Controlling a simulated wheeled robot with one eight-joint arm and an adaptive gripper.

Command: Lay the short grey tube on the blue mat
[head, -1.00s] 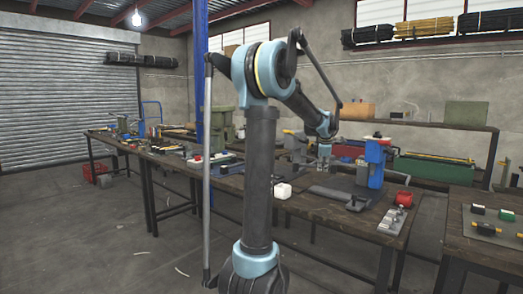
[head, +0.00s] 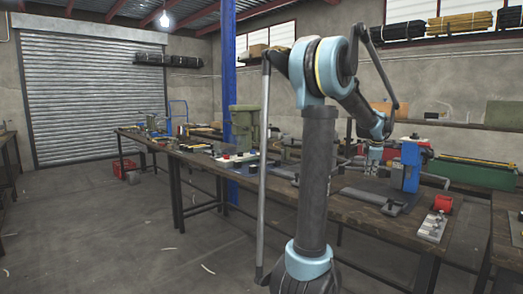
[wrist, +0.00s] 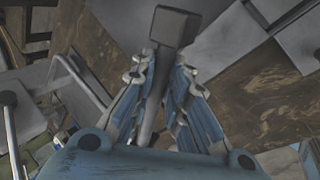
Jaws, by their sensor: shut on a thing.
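My gripper (wrist: 165,72) is shut on a grey piece in the wrist view. The grey piece (wrist: 173,27) has a squarish, block-like end beyond the fingertips, and a narrower part shows between the fingers. I cannot tell for sure that it is the short grey tube. In the head view my gripper (head: 373,170) is above the bench, left of the blue press, and the held piece is too small to make out. A flat blue patch (head: 247,168) on the bench near the green press may be the blue mat.
The blue press (head: 407,168) stands at the bench's right part with a grey plate (head: 375,198) before it. A red cup-like thing (head: 443,204) is near the right end. A green press (head: 245,125) stands farther back.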

